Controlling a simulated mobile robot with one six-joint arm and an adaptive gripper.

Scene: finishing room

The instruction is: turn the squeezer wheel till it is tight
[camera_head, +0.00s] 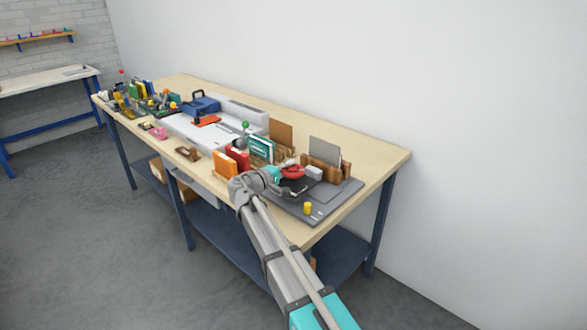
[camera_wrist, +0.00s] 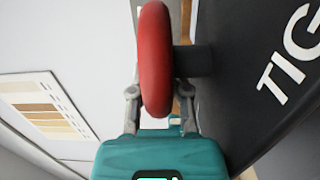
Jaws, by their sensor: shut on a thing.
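The red squeezer wheel (camera_wrist: 155,60) stands edge-on in the wrist view, on a short dark shaft (camera_wrist: 193,61). My gripper (camera_wrist: 160,85) has a finger on each side of the wheel and is shut on its rim. Beside the wheel is a dark face (camera_wrist: 245,80) with the white letters "TIG", cut off by the picture's edge. In the head view the red wheel (camera_head: 291,171) is at the right end of the workbench, and my gripper (camera_head: 280,175) reaches it from the left. My wrist partly hides the area. The wheel's turn angle cannot be told.
The workbench (camera_head: 375,160) has a dark mat (camera_head: 335,203) with a yellow cylinder (camera_head: 308,208) near its front edge. Orange (camera_head: 224,164) and red upright pieces stand close left of my wrist. Wooden holders with panels (camera_head: 325,150) stand behind the wheel. Bare bench top lies at the back right.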

